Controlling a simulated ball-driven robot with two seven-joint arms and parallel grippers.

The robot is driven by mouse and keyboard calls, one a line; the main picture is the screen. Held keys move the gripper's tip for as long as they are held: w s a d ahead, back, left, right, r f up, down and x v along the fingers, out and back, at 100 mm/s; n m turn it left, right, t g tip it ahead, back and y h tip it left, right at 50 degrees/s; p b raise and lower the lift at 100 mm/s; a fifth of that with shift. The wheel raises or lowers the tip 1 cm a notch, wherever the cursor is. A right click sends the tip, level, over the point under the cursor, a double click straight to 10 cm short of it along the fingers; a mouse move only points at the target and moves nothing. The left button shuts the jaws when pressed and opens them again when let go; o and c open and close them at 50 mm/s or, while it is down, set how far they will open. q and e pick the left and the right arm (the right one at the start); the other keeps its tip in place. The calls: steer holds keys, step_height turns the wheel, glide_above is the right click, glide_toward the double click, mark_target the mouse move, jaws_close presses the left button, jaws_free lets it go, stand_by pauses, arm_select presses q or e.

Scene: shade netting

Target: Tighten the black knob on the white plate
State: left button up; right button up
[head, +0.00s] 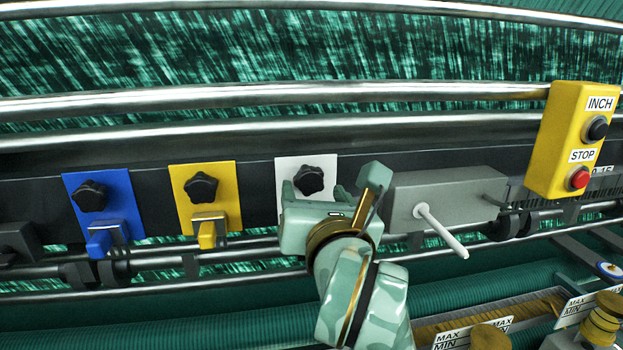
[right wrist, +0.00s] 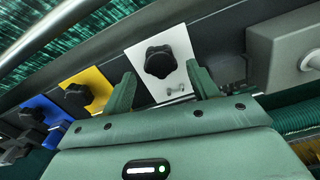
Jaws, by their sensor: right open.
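The black knob (head: 309,180) is lobed and sits on the white plate (head: 318,162) on the dark rail, between the yellow plate and a grey box. In the right wrist view the knob (right wrist: 160,62) shows whole on the white plate (right wrist: 181,45). My right gripper (head: 328,180) is open in front of the lower part of the white plate. In the right wrist view its two fingers (right wrist: 160,88) stand apart, left and right of the knob, with a gap to it. I cannot tell how far the fingertips are from the plate. My left gripper is not in view.
A yellow plate (head: 225,178) and a blue plate (head: 118,187), each with a similar black knob, are to the left. A grey box (head: 400,190) with a white lever (head: 442,231) is close on the right. A yellow INCH/STOP box (head: 556,142) hangs further right. Metal rollers run above.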

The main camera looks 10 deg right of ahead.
mark_target(310, 184)
steer(key=shift+w+a, duration=0.1)
steer(key=shift+w, duration=0.25)
steer(key=shift+w+b, duration=0.45)
steer(key=shift+w, duration=0.8)
steer(key=shift+s, duration=0.1)
jaws_close()
steer(key=m+b, duration=0.2)
steer(key=shift+f+m+b, duration=0.15)
steer(key=shift+m+b, duration=0.15)
jaws_free()
steer(key=shift+r, duration=0.2)
